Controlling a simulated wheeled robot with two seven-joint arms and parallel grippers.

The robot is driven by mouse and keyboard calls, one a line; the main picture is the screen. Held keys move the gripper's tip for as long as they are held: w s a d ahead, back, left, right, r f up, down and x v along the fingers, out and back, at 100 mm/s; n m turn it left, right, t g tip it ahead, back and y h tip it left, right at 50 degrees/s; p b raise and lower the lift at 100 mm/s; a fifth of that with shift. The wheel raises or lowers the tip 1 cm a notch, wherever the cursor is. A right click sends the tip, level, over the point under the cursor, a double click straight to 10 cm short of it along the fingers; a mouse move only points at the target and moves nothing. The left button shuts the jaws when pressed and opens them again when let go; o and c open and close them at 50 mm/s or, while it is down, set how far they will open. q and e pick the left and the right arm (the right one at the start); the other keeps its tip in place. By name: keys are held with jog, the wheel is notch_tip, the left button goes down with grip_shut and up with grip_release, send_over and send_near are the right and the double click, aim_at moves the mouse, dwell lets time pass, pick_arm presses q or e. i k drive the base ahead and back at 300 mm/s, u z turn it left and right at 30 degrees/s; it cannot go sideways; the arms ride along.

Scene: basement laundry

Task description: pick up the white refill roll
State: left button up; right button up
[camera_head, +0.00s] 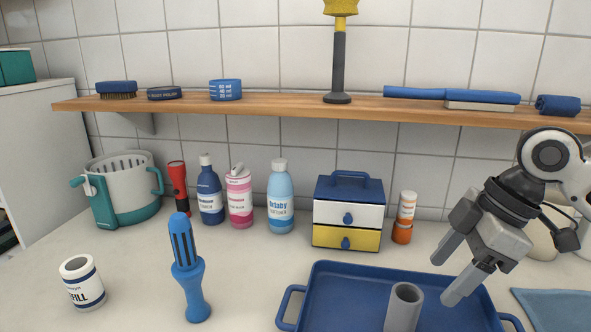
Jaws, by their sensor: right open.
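The white refill roll (84,288) stands upright on the worktop at the front left. It has a dark blue band near its top and a label reading "FILL" in part. My right gripper (446,279) is open and empty at the right, its fingers pointing down and left above the blue tray. It is far from the roll, with most of the worktop between them. My left gripper does not show.
A blue handled tool (187,275) stands right of the roll. A blue tray (345,290) holds a grey tube (403,308) below my right gripper. Bottles, a drawer box (347,215) and a white-green bucket (122,185) line the back, under a wooden shelf (290,108).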

aim_at(80, 277)
jog(key=k, duration=0.95)
